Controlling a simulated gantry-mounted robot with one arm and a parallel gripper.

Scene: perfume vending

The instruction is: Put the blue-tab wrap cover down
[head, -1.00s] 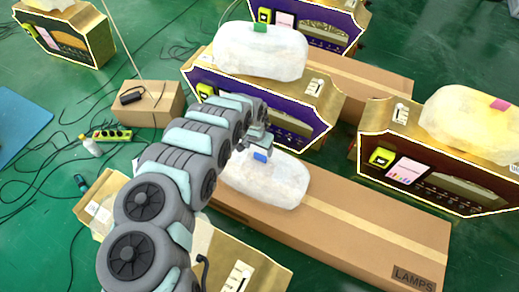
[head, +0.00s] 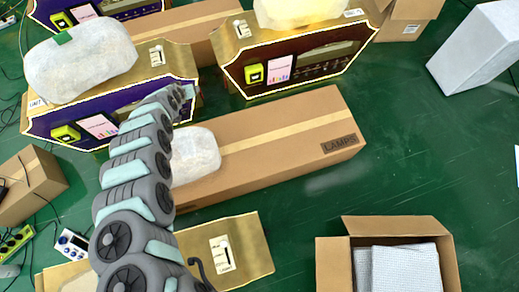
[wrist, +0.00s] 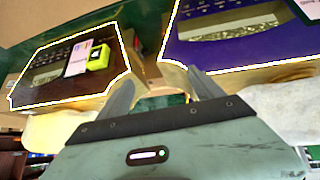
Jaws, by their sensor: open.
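The white, rounded wrap cover (head: 197,152) lies on the long brown LAMPS box (head: 300,140) in the head view, toward the box's left end. My arm hides its left part, and its blue tab is not visible now. My gripper (head: 187,92) is up beyond the cover, apart from it, near the right end of the purple machine (head: 85,112). In the wrist view my gripper (wrist: 163,90) has its two fingers spread with nothing between them.
A dark-fronted machine (head: 300,62) with a pale cover (head: 300,10) stands at the back. A green-tab cover (head: 85,62) sits on the purple machine. An open carton (head: 335,262) stands at front right. Green floor is free right of the LAMPS box.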

